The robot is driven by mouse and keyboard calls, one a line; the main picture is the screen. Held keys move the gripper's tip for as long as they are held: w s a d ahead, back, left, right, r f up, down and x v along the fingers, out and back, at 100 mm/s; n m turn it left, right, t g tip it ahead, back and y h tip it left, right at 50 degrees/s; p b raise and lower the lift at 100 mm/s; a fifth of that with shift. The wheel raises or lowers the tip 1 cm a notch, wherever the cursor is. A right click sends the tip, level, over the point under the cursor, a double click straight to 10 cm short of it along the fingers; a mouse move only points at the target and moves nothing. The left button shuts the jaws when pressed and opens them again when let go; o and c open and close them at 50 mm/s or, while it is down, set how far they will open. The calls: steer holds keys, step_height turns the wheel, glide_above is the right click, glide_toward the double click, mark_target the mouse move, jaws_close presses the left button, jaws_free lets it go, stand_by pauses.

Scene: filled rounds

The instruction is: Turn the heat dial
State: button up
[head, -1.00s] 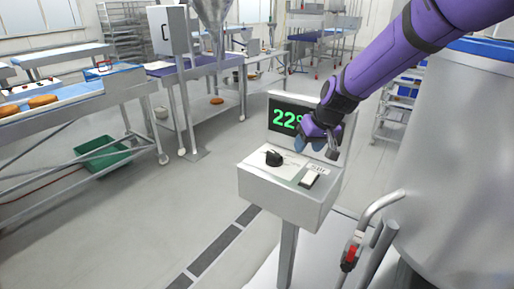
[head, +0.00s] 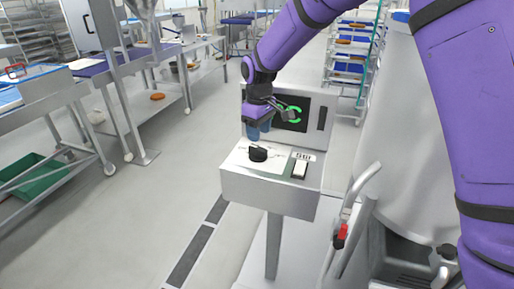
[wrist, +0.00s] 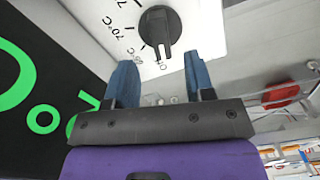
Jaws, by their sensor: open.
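The heat dial (head: 258,154) is a black round knob with a raised grip bar, on the white sloped top of a grey control box (head: 268,196). In the wrist view the dial (wrist: 160,30) is at the top middle, beside handwritten temperature marks such as 70°C. My gripper (head: 258,132) is above and just behind the dial, in front of the display. Its two blue fingers are apart with nothing between them; in the wrist view the gripper (wrist: 160,75) points at the dial, and the fingertips stop short of it.
A black display (head: 318,113) with green digits stands behind the dial, partly covered by my gripper. A white rocker switch (head: 300,169) is right of the dial. A large steel vessel (head: 390,150) and a pipe with a red handle (head: 341,236) are at the right.

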mark_target(259, 148)
steer(key=shift+f, duration=3.15)
jaws_close()
